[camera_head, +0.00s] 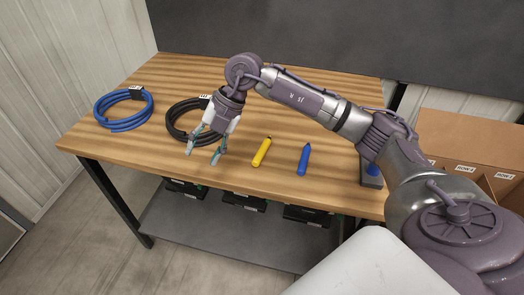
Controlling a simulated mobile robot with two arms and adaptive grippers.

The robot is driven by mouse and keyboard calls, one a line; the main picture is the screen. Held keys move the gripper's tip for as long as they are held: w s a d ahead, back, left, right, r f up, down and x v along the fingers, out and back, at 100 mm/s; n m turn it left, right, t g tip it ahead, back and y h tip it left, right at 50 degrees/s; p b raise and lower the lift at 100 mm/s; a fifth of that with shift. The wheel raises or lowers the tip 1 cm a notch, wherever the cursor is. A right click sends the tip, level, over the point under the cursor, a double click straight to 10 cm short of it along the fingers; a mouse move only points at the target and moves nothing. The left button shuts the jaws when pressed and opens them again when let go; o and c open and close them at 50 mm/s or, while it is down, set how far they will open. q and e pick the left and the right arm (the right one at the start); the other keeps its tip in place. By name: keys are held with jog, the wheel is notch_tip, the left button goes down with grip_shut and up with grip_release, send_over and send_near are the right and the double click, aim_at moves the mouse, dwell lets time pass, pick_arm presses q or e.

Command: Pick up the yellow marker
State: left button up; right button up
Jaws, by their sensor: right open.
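The yellow marker (262,152) lies on the wooden table (330,203) near its front edge, tilted slightly in the picture. My right gripper (204,153) is open, its fingers pointing down, to the left of the yellow marker and apart from it. No object shows between its fingers. A blue marker (304,158) lies to the right of the yellow one. My left gripper is not in view.
A black cable coil (178,131) lies partly behind my right gripper. A blue cable coil (101,116) lies at the table's left. Black bins (243,200) sit under the tabletop. Labelled cardboard boxes (466,140) stand at the right. Bare tabletop surrounds the markers.

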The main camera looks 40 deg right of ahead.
jog(key=d+r+m+g+h, duration=0.1)
jog(key=d+r+m+h, duration=0.15)
jog(key=d, duration=0.55)
jog(key=d+r+m+h, duration=0.15)
jog(key=d+h, duration=0.25)
jog(key=d, duration=0.4)
jog(key=p, duration=0.1)
send_over(260, 153)
jog(key=f, duration=0.9)
jog(key=shift+s+d, duration=0.15)
jog(key=shift+s, duration=0.2)
jog(key=f, duration=0.1)
jog(key=f+p, duration=0.1)
jog(key=f, duration=0.2)
jog(key=shift+w+f, duration=0.15)
jog(key=shift+w, duration=0.25)
jog(key=shift+f, duration=0.6)
grip_shut()
